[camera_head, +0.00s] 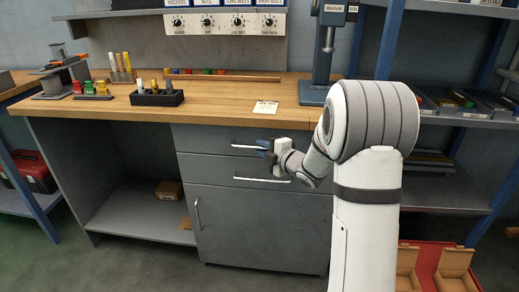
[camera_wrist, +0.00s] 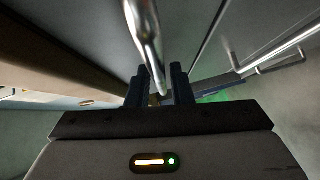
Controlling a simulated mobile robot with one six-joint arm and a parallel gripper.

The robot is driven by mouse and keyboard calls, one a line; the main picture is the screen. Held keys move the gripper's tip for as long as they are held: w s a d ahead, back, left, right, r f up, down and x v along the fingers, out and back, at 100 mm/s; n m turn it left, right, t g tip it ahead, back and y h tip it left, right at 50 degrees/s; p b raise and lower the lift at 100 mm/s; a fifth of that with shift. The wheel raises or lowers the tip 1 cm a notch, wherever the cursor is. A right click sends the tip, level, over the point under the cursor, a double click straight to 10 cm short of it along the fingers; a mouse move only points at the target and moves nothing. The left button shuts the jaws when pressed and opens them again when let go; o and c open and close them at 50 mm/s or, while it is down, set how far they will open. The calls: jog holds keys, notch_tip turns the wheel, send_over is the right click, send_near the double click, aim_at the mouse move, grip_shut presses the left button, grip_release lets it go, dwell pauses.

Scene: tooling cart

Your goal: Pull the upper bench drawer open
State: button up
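The grey upper bench drawer (camera_head: 201,139) sits just under the wooden top, and its front looks flush with the cabinet. Its silver bar handle (camera_head: 243,147) is partly hidden by my gripper at the right end. My gripper (camera_head: 264,147) is at that right part of the handle. In the wrist view, the handle (camera_wrist: 145,30) runs from the top edge down toward the gap between my two dark fingers (camera_wrist: 160,90). The fingers are apart, with space beside the bar; whether either touches it cannot be told.
The lower drawer's handle (camera_head: 262,180) is close below my gripper and also shows in the wrist view (camera_wrist: 283,52). A cabinet door (camera_head: 245,225) is beneath. The wooden benchtop (camera_head: 215,105) overhangs above. A red box (camera_head: 428,262) stands on the floor at right.

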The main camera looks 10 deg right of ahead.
jog(key=shift+w+a+f, duration=0.1)
jog(key=shift+w+a, duration=0.15)
jog(key=shift+w, duration=0.25)
jog(key=shift+c, duration=0.2)
grip_shut()
